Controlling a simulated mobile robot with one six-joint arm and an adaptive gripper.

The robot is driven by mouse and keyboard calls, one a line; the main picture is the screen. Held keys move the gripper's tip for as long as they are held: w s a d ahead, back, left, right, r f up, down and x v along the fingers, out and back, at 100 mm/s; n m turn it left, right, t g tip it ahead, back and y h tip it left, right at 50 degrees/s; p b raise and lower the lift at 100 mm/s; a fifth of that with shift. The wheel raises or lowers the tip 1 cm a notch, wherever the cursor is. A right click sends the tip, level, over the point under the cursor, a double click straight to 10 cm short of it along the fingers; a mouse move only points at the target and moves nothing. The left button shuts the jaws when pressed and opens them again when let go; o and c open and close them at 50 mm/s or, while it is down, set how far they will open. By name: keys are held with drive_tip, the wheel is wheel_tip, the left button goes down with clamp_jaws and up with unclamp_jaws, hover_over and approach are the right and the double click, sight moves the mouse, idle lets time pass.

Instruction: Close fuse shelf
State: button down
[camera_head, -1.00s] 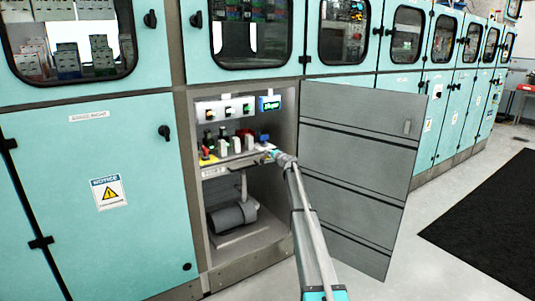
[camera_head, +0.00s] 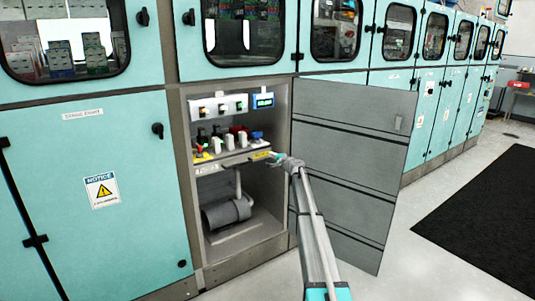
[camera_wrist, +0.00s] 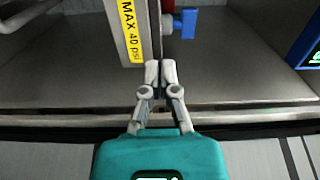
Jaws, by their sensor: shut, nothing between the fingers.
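The fuse shelf (camera_head: 233,161) is inside the open grey cabinet bay in the head view. Several coloured fuse-like parts stand along it, and a yellow label marks its right front. In the head view, my gripper (camera_head: 275,157) is at the bay's right side. Contact with the shelf cannot be told.
The grey cabinet door (camera_head: 350,165) stands open to the right, close to my arm. A grey motor (camera_head: 227,213) sits below the shelf. A blue-handled part (camera_wrist: 185,22) is behind my fingertips. Teal cabinets flank the bay. A black mat (camera_head: 485,225) lies on open floor.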

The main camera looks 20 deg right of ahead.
drive_tip(key=shift+v, duration=2.05)
drive_tip(key=s+a+f+n+g+y, duration=0.1)
drive_tip(key=s+a+f+n+g, duration=0.25)
drive_tip(key=s+a, duration=0.5)
drive_tip(key=s+a+f+n+g+y+p, duration=0.1)
drive_tip(key=s+a+f+n+g, duration=0.25)
drive_tip(key=s+a, duration=0.55)
drive_tip(key=s+a+f+n+g+y, duration=0.1)
drive_tip(key=s+a+f+n+g, duration=0.25)
drive_tip(key=s+a, duration=0.55)
drive_tip(key=s+a+f+n+g+h, duration=0.2)
drive_tip(key=s+h, duration=0.1)
drive_tip(key=s, duration=0.7)
drive_tip(key=s+a+f+n+g+h+p, duration=0.1)
drive_tip(key=s+f+g+h, duration=0.15)
drive_tip(key=s, duration=0.75)
drive_tip(key=s+a+f+n+g+h, duration=0.2)
drive_tip(key=s+g, duration=0.1)
drive_tip(key=s, duration=0.7)
wheel_tip(320, 180, up, 38)
drive_tip(key=p, duration=3.8)
drive_tip(key=shift+w+r+t, duration=0.2)
drive_tip(key=shift+r+t, duration=0.05)
drive_tip(key=shift+t, duration=0.05)
